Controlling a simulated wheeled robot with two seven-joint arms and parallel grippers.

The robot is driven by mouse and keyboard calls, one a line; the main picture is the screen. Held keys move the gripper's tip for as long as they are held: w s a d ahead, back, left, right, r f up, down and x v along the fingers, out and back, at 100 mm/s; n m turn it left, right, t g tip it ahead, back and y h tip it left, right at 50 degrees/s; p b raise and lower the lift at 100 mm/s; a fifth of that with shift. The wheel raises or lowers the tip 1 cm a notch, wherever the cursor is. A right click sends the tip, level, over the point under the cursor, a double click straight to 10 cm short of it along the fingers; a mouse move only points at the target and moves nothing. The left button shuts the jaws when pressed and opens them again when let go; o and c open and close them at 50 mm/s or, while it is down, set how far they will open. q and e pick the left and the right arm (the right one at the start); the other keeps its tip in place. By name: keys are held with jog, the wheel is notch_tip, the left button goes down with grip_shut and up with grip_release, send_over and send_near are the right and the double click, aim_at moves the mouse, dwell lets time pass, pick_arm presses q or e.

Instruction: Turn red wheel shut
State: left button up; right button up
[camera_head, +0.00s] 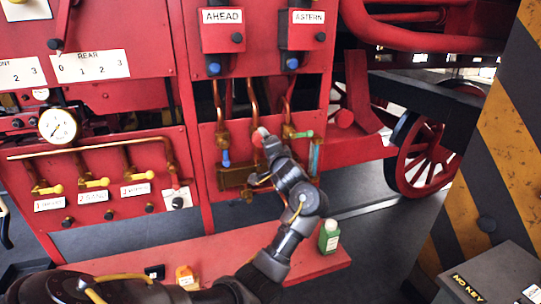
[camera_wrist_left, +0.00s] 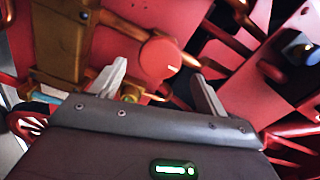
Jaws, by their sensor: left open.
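The red wheel (camera_wrist_left: 160,58) shows as a small round red disc on brass pipework in the left wrist view. It lies ahead of my left gripper (camera_wrist_left: 160,85), between the two pale fingers as seen, with space on both sides. The fingers are open; contact with the wheel cannot be told. In the head view my left gripper (camera_head: 264,136) is at the red panel's brass piping, and a small part of the red wheel (camera_head: 257,140) shows beside its fingertip. The rest is hidden behind the gripper. My right gripper is not in view.
A blue-handled valve (camera_head: 226,158) stands left of the gripper and a green-handled valve (camera_head: 301,134) right of it. A pressure gauge (camera_head: 58,126) and yellow-handled valves (camera_head: 97,183) are further left. A green bottle (camera_head: 329,236) stands on the red ledge (camera_head: 230,250) below.

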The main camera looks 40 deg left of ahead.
pick_arm(q)
jog(key=b+v, duration=0.1)
jog(key=v, duration=0.4)
jog(key=shift+s+d, duration=0.1)
dwell(0.3)
